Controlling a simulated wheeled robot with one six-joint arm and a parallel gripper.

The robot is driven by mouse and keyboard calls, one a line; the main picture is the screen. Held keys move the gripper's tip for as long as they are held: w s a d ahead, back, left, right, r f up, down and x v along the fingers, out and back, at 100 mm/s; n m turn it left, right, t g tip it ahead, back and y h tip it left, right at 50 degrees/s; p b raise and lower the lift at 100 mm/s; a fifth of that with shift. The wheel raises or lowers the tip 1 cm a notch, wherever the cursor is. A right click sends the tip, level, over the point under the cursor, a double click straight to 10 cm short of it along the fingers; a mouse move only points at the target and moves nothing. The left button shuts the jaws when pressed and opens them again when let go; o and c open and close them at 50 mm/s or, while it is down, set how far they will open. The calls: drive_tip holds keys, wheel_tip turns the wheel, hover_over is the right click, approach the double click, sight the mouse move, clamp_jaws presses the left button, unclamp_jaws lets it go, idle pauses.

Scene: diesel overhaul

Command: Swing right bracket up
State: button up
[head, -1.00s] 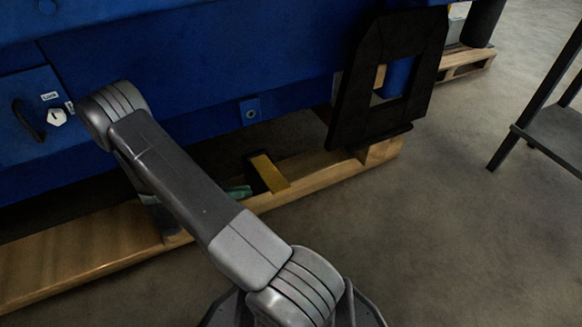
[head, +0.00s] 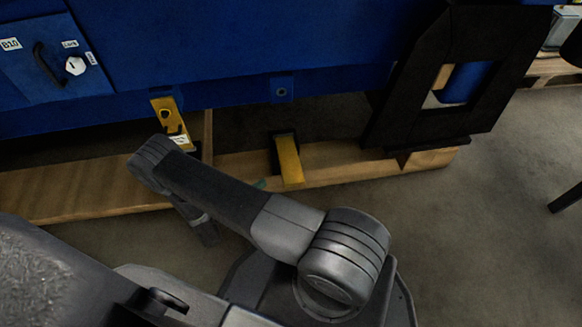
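The right bracket (head: 289,160) is a yellow bar with a dark side, low by the wooden beam under the blue machine. It sits below a bare blue tab with a hole (head: 281,90), with a gap between them. A second yellow bracket (head: 164,106) is to the left, its upper end against the machine's lower edge; a small white label shows near its lower end. My arm's elbow is just below that left bracket, and a link slants down from it. No gripper fingers show, so I cannot see what they hold.
The blue machine (head: 230,45) fills the top. A black frame-like stand (head: 412,95) is right of the right bracket. The wooden beam (head: 85,190) runs along below the machine. Grey floor (head: 480,235) is open at the lower right.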

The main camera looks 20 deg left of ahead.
sight(288, 169)
drive_tip(key=b+x, duration=0.1)
drive_tip(key=x, duration=1)
drive_tip(key=shift+b, duration=0.35)
clamp_jaws()
